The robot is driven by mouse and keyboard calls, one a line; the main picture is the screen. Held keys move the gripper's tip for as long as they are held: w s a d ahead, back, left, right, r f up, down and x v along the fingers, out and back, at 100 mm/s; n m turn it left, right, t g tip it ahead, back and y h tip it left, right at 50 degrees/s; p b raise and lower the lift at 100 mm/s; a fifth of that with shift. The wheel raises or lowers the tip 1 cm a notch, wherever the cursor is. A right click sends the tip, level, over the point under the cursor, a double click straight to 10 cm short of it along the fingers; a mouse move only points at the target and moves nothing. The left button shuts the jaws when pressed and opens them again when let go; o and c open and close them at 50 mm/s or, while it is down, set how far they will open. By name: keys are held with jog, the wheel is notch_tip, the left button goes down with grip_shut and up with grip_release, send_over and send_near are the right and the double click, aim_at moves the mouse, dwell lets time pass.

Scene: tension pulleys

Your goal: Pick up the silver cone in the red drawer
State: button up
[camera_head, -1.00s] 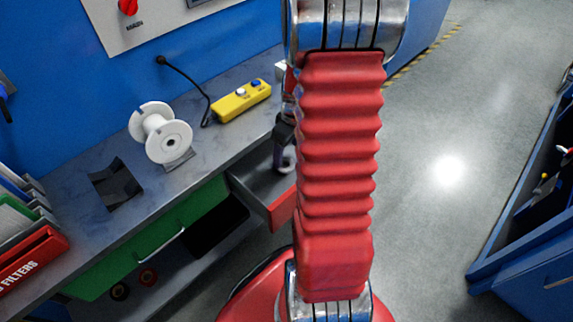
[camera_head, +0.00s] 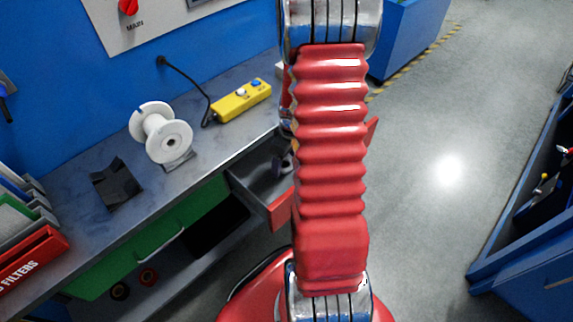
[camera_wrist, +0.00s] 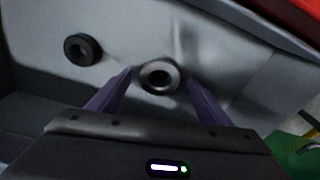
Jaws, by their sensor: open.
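The red drawer (camera_head: 281,208) stands pulled out under the bench in the head view, partly behind my arm. Its grey inside fills much of the wrist view, with a red edge (camera_wrist: 298,14) at top right. A silver-grey round piece with a dark centre hole, apparently the silver cone (camera_wrist: 159,76) seen from above, is on the drawer floor. My gripper (camera_wrist: 158,84) is open, with its two purple fingers on either side of this piece in the picture. Contact and height above it cannot be told. A darker ring-shaped piece (camera_wrist: 82,49) lies to the left. My arm hides most of the gripper in the head view.
The bench (camera_head: 100,235) above the drawer holds a white spool (camera_head: 160,133), a yellow control box (camera_head: 243,101) and a black holder (camera_head: 116,185). A green drawer (camera_head: 150,240) is to the left. Open floor (camera_head: 430,190) lies to the right.

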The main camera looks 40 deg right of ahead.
jog(key=shift+f, duration=0.3)
jog(key=shift+c, duration=0.2)
jog(key=c, duration=1.2)
jog(key=shift+w+r, duration=0.1)
jog(key=shift+r, duration=0.1)
notch_tip(320, 180, up, 18)
jog(key=shift+f, duration=0.15)
dwell(0.6)
